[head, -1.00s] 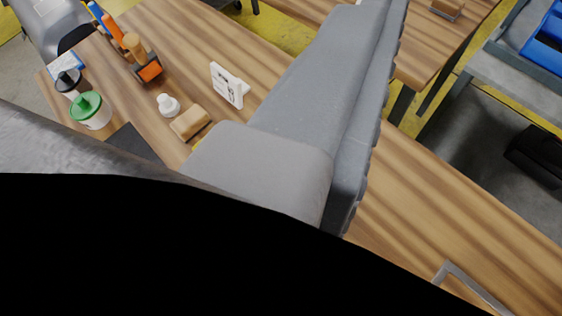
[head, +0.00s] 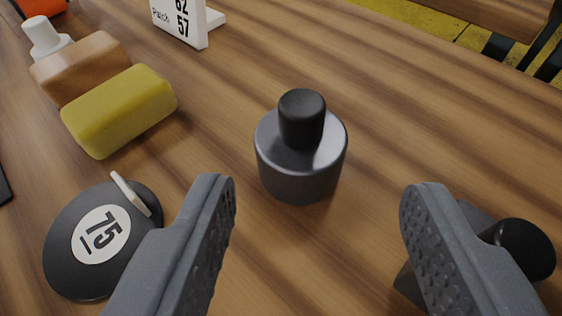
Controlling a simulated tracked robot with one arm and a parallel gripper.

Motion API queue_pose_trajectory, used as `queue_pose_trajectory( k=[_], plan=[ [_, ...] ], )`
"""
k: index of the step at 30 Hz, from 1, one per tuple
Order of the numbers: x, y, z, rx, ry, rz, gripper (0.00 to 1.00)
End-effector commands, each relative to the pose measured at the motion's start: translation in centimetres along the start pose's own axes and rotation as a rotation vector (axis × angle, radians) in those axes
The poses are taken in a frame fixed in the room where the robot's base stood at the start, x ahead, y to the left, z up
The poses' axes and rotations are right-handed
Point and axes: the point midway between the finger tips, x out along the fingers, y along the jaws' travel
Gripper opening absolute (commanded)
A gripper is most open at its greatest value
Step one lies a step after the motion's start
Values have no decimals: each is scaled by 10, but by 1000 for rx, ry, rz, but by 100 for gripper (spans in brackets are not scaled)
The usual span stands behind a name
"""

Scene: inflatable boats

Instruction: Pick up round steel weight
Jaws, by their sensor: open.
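The round steel weight (head: 299,170) stands upright on the wooden table in the head view, a grey metal cylinder with a black knob on top. It is near the middle of the picture. My gripper (head: 318,190) is open, with one dark ridged finger to the left of the weight and one to the right. The fingers are apart from the weight, nearer to the camera, and nothing is between them but bare table and the weight beyond. The gripper's wrist is out of view.
A black disc labelled 75 (head: 70,262) lies by the left finger. A dark block with a black knob (head: 524,248) is partly hidden behind the right finger. A yellow sponge (head: 120,110), a brown block (head: 80,68), a white bottle (head: 45,37) and a number sign (head: 182,20) stand further back.

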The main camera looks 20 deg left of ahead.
Motion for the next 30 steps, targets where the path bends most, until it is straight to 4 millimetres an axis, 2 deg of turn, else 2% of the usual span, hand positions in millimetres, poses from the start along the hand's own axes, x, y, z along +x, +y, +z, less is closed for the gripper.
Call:
queue_pose_trajectory(
  k=[15,23,30],
  plan=[
    [68,-1,0,-1,1,0,50],
    [79,-2,2,-1,-1,-1,50],
    [108,-9,5,-2,-1,-2,50]
  ],
)
